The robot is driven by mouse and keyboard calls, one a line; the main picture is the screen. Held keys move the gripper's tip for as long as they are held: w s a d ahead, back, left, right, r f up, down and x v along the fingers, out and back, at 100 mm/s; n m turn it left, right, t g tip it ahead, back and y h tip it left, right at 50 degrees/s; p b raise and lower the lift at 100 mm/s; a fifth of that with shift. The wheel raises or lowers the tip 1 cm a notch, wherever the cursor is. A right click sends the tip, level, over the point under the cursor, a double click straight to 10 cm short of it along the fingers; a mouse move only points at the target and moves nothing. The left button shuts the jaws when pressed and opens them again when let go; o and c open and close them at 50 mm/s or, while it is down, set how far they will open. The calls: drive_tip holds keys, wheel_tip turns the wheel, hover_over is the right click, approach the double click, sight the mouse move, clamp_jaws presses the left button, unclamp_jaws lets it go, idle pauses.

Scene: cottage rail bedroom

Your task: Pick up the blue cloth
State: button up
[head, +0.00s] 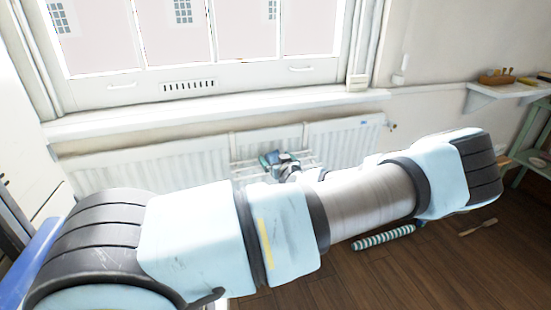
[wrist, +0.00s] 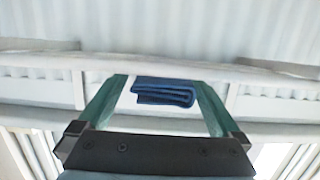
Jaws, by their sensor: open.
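The blue cloth (wrist: 165,92) is a folded, dark blue bundle lying on a white surface, ahead of my gripper in the wrist view. My gripper (wrist: 159,80) is open, with one green finger to the left of the cloth and one to the right. The cloth appears between the fingers in the picture, with gaps on both sides, and no grip on it shows. In the head view my gripper (head: 278,160) is small, over a white rack at the radiator, and the cloth cannot be told apart from it there. My arm hides much of the area below.
A white radiator (head: 345,142) runs beneath the window sill (head: 220,112). A wall shelf (head: 505,92) with small items is at the right, above a green stand (head: 530,145). A striped roll (head: 384,238) and a brush-like thing (head: 478,227) lie on the wooden floor.

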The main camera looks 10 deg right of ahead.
drive_tip(key=c, duration=1.4)
drive_tip(key=shift+r, duration=0.15)
